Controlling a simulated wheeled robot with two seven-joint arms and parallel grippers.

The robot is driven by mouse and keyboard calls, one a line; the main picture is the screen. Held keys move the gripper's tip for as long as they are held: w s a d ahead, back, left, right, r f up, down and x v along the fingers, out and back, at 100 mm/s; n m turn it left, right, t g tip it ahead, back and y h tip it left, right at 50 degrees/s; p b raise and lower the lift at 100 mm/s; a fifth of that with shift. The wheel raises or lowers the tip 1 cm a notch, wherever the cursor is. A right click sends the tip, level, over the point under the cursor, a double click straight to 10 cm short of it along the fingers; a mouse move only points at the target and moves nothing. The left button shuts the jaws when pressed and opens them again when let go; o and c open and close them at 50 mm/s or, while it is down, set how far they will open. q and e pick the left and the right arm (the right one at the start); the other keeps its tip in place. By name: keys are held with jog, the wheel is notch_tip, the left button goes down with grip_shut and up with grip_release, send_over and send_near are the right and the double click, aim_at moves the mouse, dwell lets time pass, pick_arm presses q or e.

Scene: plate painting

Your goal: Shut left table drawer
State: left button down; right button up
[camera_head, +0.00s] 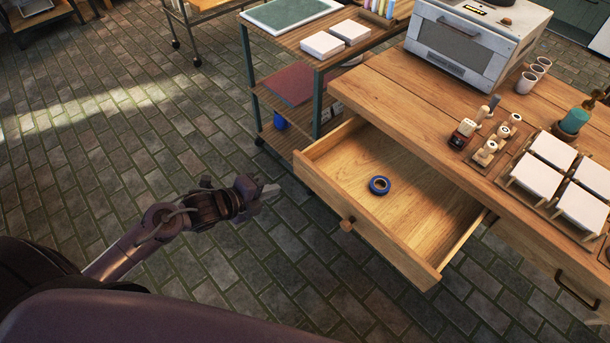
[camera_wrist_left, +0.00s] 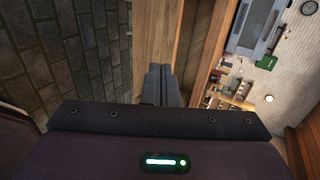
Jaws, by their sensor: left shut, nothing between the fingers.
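The left table drawer (camera_head: 352,230) is pulled well out of the wooden table (camera_head: 400,98). In the left wrist view the shut fingers (camera_wrist_left: 161,85) point toward a wooden panel (camera_wrist_left: 152,35), which looks like the drawer front. My right gripper is not in view.
A shelf cart (camera_head: 318,75) stands behind the drawer's left side. The brick floor (camera_head: 90,150) on the left is clear.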

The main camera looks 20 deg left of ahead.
pick_arm(q)
send_near(314, 173)
notch_tip(314, 173, down, 3)
jog(key=w, duration=0.2)
jog(key=shift+w+d+f, duration=0.1)
jog(key=shift+w+d, duration=0.75)
jog(key=shift+d, duration=0.1)
jog(key=shift+w+d+p, duration=0.3)
jog(key=shift+w+d, duration=0.05)
jog(key=shift+w, duration=0.15)
jog(key=shift+f, duration=0.1)
